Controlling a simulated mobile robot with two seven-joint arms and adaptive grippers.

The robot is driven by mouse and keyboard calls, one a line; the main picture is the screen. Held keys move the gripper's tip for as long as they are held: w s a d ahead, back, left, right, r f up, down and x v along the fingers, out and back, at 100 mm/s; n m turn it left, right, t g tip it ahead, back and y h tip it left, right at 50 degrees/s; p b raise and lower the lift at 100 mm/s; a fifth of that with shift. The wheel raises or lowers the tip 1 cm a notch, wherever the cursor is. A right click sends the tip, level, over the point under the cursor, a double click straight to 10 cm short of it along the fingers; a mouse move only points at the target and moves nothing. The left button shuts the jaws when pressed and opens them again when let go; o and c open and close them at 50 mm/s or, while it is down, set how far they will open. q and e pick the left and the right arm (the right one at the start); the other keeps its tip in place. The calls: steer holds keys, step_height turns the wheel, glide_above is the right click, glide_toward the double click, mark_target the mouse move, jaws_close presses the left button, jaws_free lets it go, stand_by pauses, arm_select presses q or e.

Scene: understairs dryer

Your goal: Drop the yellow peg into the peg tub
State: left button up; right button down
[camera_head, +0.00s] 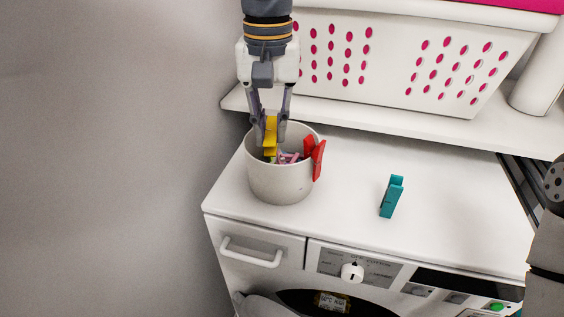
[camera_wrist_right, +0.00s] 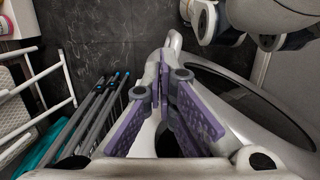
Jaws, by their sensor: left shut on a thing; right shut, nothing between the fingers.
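The yellow peg (camera_head: 270,134) is between the fingers of my left gripper (camera_head: 270,128), which is shut on it. The gripper points down over the peg tub (camera_head: 281,184), a light grey round pot on the dryer top. The peg's lower end is inside the tub's rim, with pink and other pegs (camera_head: 288,157) below; whether it touches them I cannot tell. A red peg (camera_head: 315,156) is clipped on the tub's right rim. My right gripper (camera_wrist_right: 162,88) is shut and empty in the right wrist view, away from the tub, with the floor behind it.
A teal peg (camera_head: 392,196) lies on the white dryer top (camera_head: 350,165), right of the tub. A white laundry basket (camera_head: 395,62) with pink holes stands on the shelf behind. A grey wall is at left. A folding rack (camera_wrist_right: 85,120) shows in the right wrist view.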

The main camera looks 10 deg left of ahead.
arm_select(q)
steer(key=o, duration=0.8)
step_height(320, 180, up, 12)
